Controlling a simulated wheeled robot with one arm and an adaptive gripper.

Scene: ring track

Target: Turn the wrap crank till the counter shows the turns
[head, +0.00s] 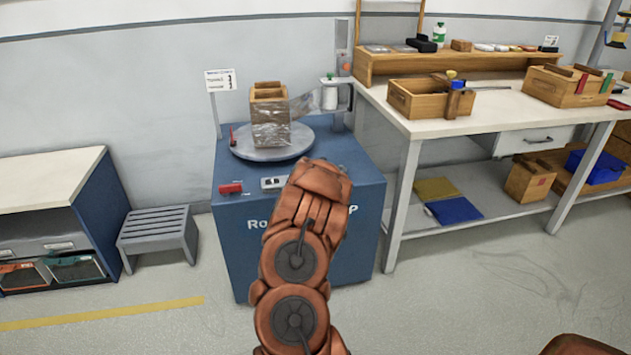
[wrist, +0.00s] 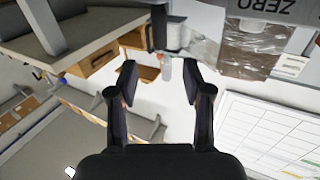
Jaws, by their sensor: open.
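The blue wrapping machine (head: 235,235) stands mid-view in the head view. On its round grey turntable (head: 262,155) sits a wooden crate (head: 269,90) wrapped in clear film. A white film roll (head: 329,95) is on the post at the right. A small red upright piece (head: 233,137) stands by the turntable's left edge; I cannot tell whether it is the crank. A panel with a pale window (head: 274,182) is on the front top edge, its digits unreadable.
A red switch-like block (head: 231,188) is on the machine's front edge. A sign (head: 220,80) stands behind it. A white workbench (head: 470,110) with wooden boxes is close at right. A grey step stool (head: 157,232) and cabinet are at left. Open floor lies in front.

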